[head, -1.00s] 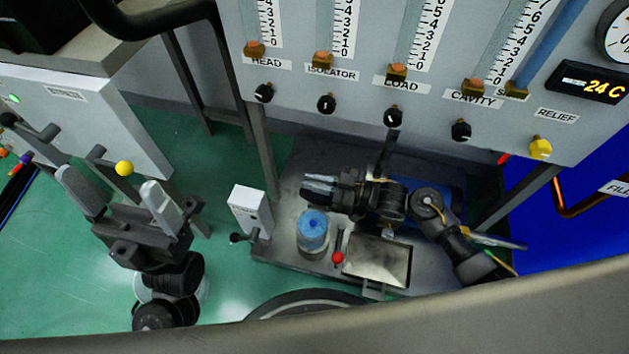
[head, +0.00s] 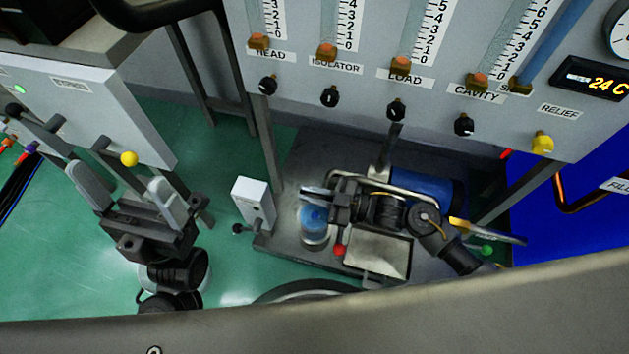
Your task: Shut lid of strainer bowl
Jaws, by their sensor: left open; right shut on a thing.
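The strainer bowl (head: 314,236) is a short, clear-sided upright cylinder with a blue top (head: 313,217), on the grey metal base plate. I cannot tell whether the blue top is the lid, or how it is seated. My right gripper (head: 318,199) reaches over the bowl from the right and is shut at its top edge. Its fingers hide the far part of the rim and the exact grip. My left gripper (head: 126,194) is open and empty at the left, well apart from the bowl.
A white box (head: 253,204) with a black knob stands left of the bowl. A red ball knob (head: 340,250) and a metal tray (head: 378,254) are close on its right. A blue cylinder (head: 430,188) lies behind my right arm. The gauge panel (head: 350,84) rises behind.

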